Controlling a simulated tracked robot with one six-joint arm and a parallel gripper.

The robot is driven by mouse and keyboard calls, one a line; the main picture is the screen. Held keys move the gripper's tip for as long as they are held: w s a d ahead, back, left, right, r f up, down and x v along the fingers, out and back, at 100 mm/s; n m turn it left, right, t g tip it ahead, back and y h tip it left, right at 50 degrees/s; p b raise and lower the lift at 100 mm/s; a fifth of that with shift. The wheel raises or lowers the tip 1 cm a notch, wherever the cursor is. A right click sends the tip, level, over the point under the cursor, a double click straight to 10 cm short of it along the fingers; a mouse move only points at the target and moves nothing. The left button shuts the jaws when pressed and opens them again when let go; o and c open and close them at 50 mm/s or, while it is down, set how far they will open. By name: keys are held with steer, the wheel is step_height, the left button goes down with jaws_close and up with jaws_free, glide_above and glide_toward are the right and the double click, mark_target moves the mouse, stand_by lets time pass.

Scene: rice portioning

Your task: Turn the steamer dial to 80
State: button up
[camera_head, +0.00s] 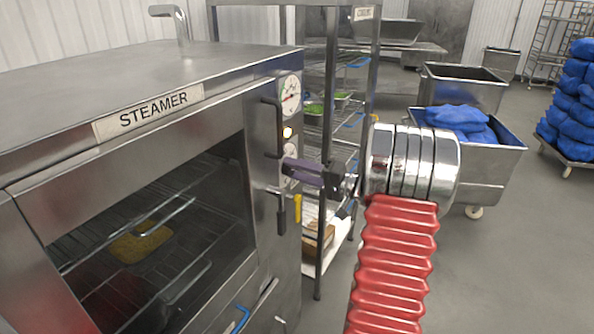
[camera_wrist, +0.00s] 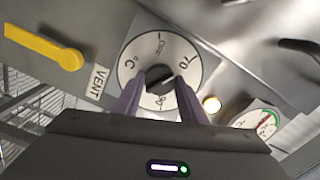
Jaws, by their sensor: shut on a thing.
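The steamer (camera_head: 60,95) stands at the left with a labelled front edge. Its round white dial (camera_wrist: 135,65) is on the front panel, with "70" at its right and "°C" at its left in the wrist view; the lower number is partly covered and hard to read. The black dial knob (camera_wrist: 160,88) sits between the purple fingers of my gripper (camera_wrist: 160,97), which is shut on it. The knob's light mark seems to slant towards the 70 side. In the head view my gripper (camera_head: 290,165) reaches the panel from the right and hides part of the dial.
A yellow vent lever (camera_wrist: 60,48) and a lit lamp (camera_wrist: 211,103) flank the dial. A gauge (camera_head: 290,95) sits above it. A black door handle (camera_head: 269,125) stands close left of my gripper. A rack (camera_head: 330,75) is behind; bins of blue bags are farther right.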

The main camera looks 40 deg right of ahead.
steer(key=m, duration=1.2)
steer(key=shift+d+f, duration=0.15)
steer(key=shift+f, duration=0.05)
stand_by(0.4)
steer(key=o, duration=0.8)
steer(key=shift+o, duration=1.1)
steer(key=v, duration=1.3)
steer(key=shift+s, duration=0.4)
